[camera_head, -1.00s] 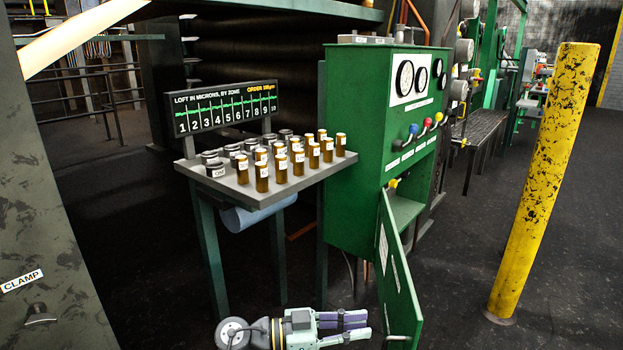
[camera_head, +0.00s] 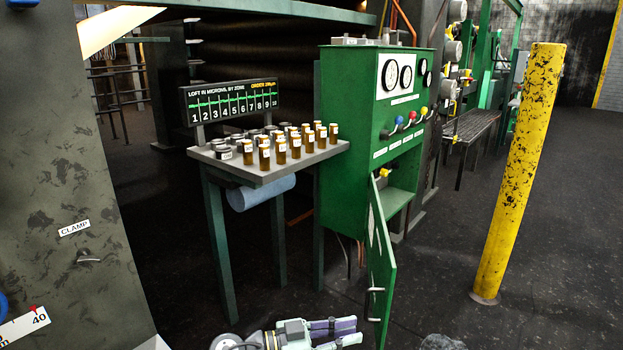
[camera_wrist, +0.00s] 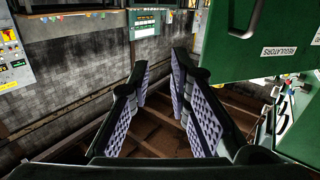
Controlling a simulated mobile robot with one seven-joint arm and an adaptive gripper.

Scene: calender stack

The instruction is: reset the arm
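My gripper (camera_head: 336,333) shows at the bottom of the head view, pointing right, low in front of the green cabinet (camera_head: 345,140). In the wrist view my gripper (camera_wrist: 160,95) has its two purple-padded fingers spread apart, with nothing between them. The cabinet's door (camera_head: 381,265) hangs open just right of my fingertips in the head view; I cannot tell the exact gap. A green panel labelled "REGULATORS" (camera_wrist: 255,40) fills the upper right of the wrist view. Most of my arm is out of view.
A shelf (camera_head: 262,178) holds several amber bottles and dark pucks below a zone display (camera_head: 232,100). A yellow post (camera_head: 515,180) stands to the right. A grey upright labelled "CLAMP" (camera_head: 65,190) stands at left. Dark floor (camera_head: 420,290) lies open between cabinet and post.

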